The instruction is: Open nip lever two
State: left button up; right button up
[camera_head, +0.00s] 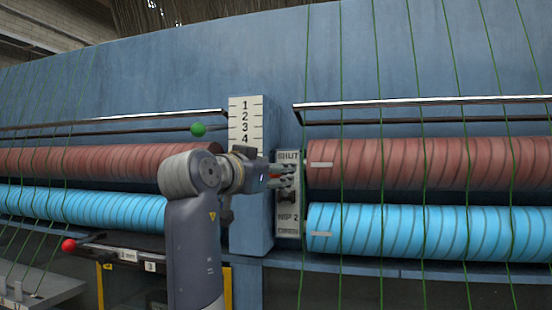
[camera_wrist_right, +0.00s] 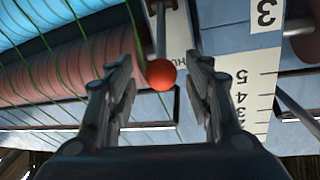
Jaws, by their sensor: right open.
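In the right wrist view a red ball knob (camera_wrist_right: 161,74) on a thin grey rod sits between the open fingertips of that gripper (camera_wrist_right: 159,64). Gaps show on both sides of the knob, and I see no contact. My left gripper is not in view.
A numbered white scale (camera_head: 245,120) stands just left of the panel. Red rollers (camera_head: 430,165) and blue rollers (camera_head: 430,232) flank it, with green yarns in front. A green ball (camera_head: 198,129) and another red ball (camera_head: 68,245) are farther left.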

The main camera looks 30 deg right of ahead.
jog(key=shift+w+d, duration=0.35)
jog(key=shift+d, duration=0.25)
jog(key=shift+w+f, duration=0.1)
jog(key=shift+w, duration=0.05)
grip_shut()
